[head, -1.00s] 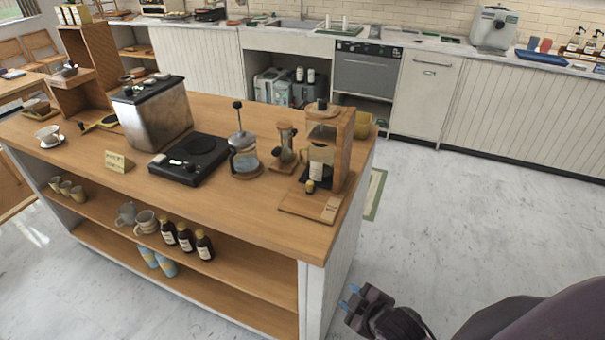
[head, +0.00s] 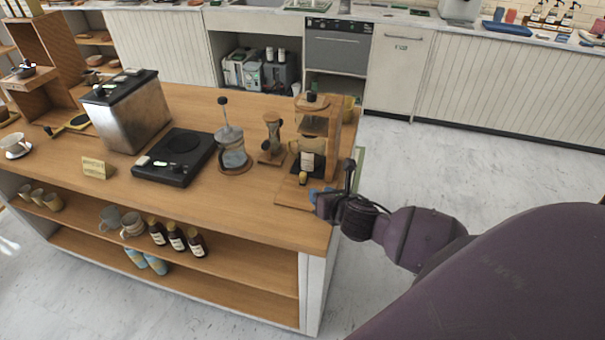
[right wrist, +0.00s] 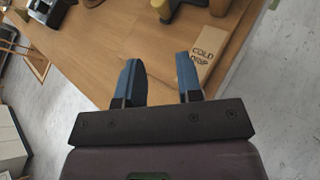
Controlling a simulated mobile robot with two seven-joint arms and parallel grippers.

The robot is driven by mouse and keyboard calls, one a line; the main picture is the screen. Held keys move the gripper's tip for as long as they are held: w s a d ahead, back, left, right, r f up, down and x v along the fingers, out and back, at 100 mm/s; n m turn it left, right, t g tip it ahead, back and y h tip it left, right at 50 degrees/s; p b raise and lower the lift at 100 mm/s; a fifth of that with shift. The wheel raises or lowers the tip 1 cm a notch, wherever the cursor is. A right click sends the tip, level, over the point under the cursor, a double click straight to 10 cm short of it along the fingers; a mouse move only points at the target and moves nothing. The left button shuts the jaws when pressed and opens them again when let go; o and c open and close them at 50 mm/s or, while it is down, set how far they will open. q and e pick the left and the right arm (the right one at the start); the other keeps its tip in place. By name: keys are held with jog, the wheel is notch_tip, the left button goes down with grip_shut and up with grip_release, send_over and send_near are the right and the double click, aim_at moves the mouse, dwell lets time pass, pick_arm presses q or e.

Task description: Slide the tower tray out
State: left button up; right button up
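The wooden cold drip tower (head: 345,130) stands at the right end of the coffee cart, with a dark-based carafe (head: 308,160) in it. Its flat wooden tray (head: 288,196) lies at its foot, on the counter. My right gripper (head: 322,200) is at the tray's front right corner and hides part of it. In the right wrist view my right gripper (right wrist: 158,62) is open, its two blue fingers apart with nothing between them. A "COLD DRIP" label (right wrist: 204,53) shows beside the right finger. Whether the fingers touch the tray is unclear. My left gripper is out of view.
A glass press (head: 231,150) and a small wooden-based stand (head: 272,140) are left of the tower. A black hot plate (head: 175,158) and a steel box (head: 128,112) are farther left. The counter front of the tray is clear; open floor lies right.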

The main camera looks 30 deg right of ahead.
aim_at(305, 176)
jog(key=w+n, duration=0.1)
jog(key=w+d+n, duration=0.1)
jog(key=n, duration=0.1)
jog(key=shift+d+r, duration=0.2)
jog(key=shift+r, duration=0.2)
jog(key=x, duration=1)
jog(key=shift+w+a+r, duration=0.1)
jog(key=shift+w, duration=0.3)
grip_shut()
